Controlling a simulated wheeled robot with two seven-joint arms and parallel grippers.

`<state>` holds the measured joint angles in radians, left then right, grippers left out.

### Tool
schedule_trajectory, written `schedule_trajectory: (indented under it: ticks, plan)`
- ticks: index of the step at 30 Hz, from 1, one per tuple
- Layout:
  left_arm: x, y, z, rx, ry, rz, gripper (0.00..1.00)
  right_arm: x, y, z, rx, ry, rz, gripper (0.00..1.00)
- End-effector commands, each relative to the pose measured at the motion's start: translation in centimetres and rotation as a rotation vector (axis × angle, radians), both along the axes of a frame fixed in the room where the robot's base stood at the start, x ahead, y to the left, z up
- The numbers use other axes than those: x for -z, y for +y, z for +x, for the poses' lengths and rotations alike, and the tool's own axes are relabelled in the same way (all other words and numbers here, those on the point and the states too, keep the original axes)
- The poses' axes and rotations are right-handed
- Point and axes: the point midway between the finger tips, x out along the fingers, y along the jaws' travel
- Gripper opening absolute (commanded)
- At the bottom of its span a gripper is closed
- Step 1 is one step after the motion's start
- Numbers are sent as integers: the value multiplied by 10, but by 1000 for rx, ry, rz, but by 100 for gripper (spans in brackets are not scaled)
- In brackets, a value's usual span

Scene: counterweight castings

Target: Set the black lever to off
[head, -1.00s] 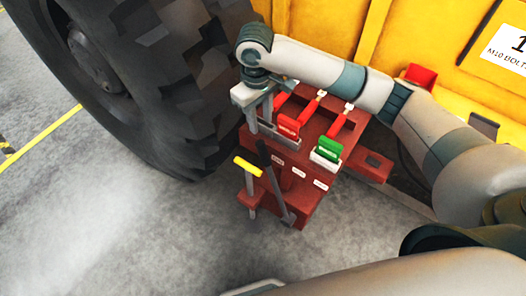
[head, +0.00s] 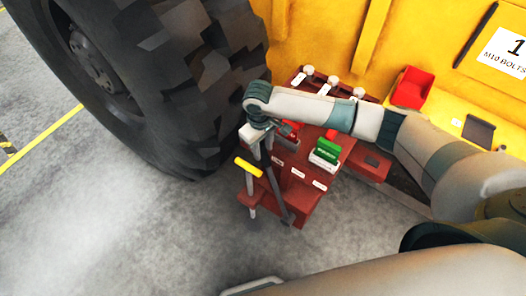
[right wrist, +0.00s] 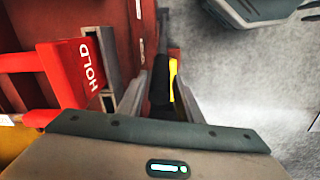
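The black lever (head: 275,187) stands at the front of the dark red valve box, leaning, its upper end beneath my right gripper. My right gripper (head: 258,150) is at that upper end. In the right wrist view the black grip (right wrist: 160,88) lies between the two open fingers, with a gap visible on at least the right side. I cannot read any on or off marking for the lever.
A yellow-handled lever (head: 248,167) stands close to the left of the black one. A large tyre (head: 170,80) is at left; a yellow machine body (head: 330,30) behind.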

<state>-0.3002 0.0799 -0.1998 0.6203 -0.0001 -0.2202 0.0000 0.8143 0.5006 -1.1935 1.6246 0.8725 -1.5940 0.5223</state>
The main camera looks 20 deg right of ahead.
Motion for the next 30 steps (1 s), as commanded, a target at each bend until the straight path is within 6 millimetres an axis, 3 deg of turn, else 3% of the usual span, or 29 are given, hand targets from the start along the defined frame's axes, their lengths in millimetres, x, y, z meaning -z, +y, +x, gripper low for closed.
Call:
schedule_trajectory:
  ticks: [7,19,20,24,30]
  plan:
    - [-4,0,0,0,0,0,37,27,-1,1,0,0,1,32]
    - [-5,0,0,0,0,0,37,32,-1,1,0,0,0,32]
    - [-5,0,0,0,0,0,37,32,-1,1,0,0,0,30]
    - [-5,0,0,0,0,0,37,32,-1,1,0,0,0,0]
    - [-5,0,0,0,0,0,37,32,-2,1,0,-1,2,0]
